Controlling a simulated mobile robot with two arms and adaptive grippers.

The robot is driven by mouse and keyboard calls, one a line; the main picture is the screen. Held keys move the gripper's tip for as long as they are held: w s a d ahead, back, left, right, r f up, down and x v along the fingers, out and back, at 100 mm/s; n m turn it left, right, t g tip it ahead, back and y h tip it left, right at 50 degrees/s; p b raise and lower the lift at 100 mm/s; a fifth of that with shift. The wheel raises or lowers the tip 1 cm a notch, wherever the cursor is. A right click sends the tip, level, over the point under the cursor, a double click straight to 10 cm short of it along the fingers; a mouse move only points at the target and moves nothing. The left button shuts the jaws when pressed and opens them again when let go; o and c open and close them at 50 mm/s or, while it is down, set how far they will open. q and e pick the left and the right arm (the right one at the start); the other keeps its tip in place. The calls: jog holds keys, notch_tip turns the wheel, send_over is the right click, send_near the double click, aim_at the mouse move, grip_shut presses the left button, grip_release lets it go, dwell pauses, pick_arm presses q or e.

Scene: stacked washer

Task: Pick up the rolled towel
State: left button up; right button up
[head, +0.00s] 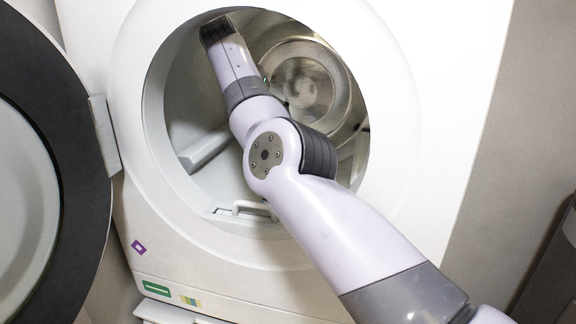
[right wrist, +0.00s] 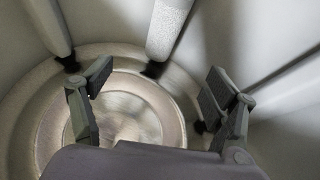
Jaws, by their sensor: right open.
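I see no rolled towel in either view. My right arm reaches through the round door opening of the white washer (head: 440,100) into its drum (head: 345,80). In the head view its far end is at the upper left of the opening, and I cannot make out the fingers there. In the right wrist view my right gripper (right wrist: 155,102) is open, its two fingers wide apart with nothing between them. Behind them are the drum's round metal back (right wrist: 130,112) and pale wall. My left gripper is in neither view.
The washer's round door (head: 70,130) stands open at the left on its hinge. The opening's rim surrounds my arm. Pale raised ribs (right wrist: 165,30) run along the drum wall. A dark grey object (head: 555,265) stands at the lower right.

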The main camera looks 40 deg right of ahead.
jog(key=shift+m+g+y, duration=0.3)
jog(key=shift+g+y, duration=0.1)
jog(key=x, duration=0.7)
jog(key=s+a+x, duration=0.1)
jog(key=x, duration=0.3)
jog(key=shift+f+p, duration=0.3)
jog(key=shift+f, duration=0.05)
jog(key=shift+d+f, duration=0.15)
jog(key=shift+f, duration=0.05)
jog(key=shift+w+f+p, duration=0.1)
jog(key=shift+f+p, duration=0.1)
jog(key=shift+p, duration=0.15)
jog(key=p+x, duration=0.3)
jog(key=x, duration=0.1)
jog(key=shift+w+f, duration=0.1)
jog(key=shift+d+f, duration=0.1)
jog(key=shift+f, duration=0.3)
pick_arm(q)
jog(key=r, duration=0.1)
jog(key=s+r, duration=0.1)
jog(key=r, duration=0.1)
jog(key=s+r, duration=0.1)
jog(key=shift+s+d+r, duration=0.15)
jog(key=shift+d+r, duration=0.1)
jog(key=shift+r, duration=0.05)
pick_arm(e)
jog(key=shift+c, duration=0.4)
